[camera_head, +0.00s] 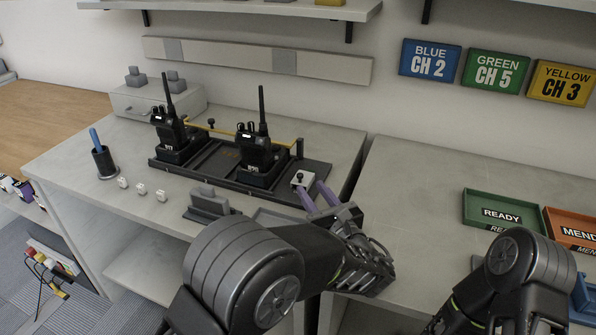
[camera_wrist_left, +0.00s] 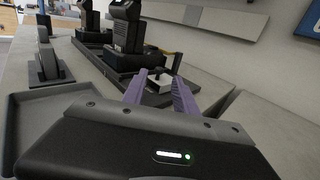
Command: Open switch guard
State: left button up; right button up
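A small white switch box (camera_head: 303,179) with a black knob on top sits at the right front of the black charging tray (camera_head: 318,172). In the left wrist view the switch box (camera_wrist_left: 158,84) shows between my purple fingertips. I cannot make out a separate guard on it. My left gripper (camera_head: 313,192) is open, its two fingers apart and pointing at the box; nothing is held. I cannot tell whether the fingers touch it. My right arm comes in at the lower right, and its gripper is out of view.
Two black radios (camera_head: 254,154) (camera_head: 169,133) stand in chargers on the tray, with a yellow bar (camera_head: 285,143) behind. A grey stand (camera_head: 208,204) is left of my left gripper. Green (camera_head: 493,192) and orange (camera_head: 562,214) trays are at right. The right table's near left is clear.

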aim_at(301, 176)
pick_arm(q)
jog(key=shift+x, duration=3.95)
grip_shut()
